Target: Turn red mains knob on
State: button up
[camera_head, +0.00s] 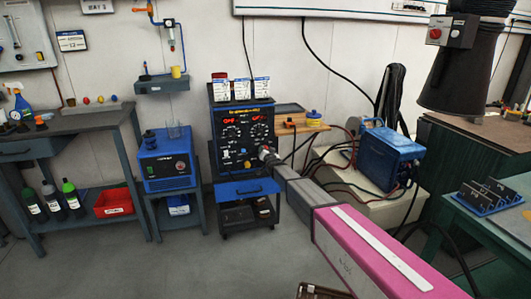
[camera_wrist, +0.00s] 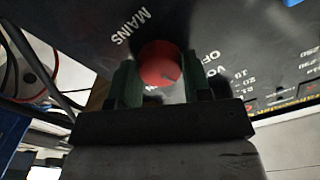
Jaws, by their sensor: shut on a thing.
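The red mains knob (camera_wrist: 160,64) is round and sits on a dark panel (camera_wrist: 90,25) in the wrist view. The word MAINS is printed to its upper left and OFF to its right. My gripper (camera_wrist: 161,80) has one dark green finger on each side of the knob and is shut on it. A small dark mark shows on the knob's lower face, but I cannot tell which setting it points to. In the head view, my gripper (camera_head: 265,154) reaches the front of the blue and black machine (camera_head: 220,155), which has glowing red displays. The knob is hidden there.
The machine stands on a wheeled cart (camera_head: 248,188). A blue unit on a stand (camera_head: 167,162) is to its left. A blue welder (camera_head: 390,148) with loose cables is to its right. A workbench (camera_head: 75,133) stands at far left.

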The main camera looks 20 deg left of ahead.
jog(key=m, duration=1.2)
dwell(0.7)
jog(key=o, duration=0.9)
jog(key=v, duration=1)
jog(key=shift+s+d+f, duration=0.1)
jog(key=shift+s+d, duration=0.2)
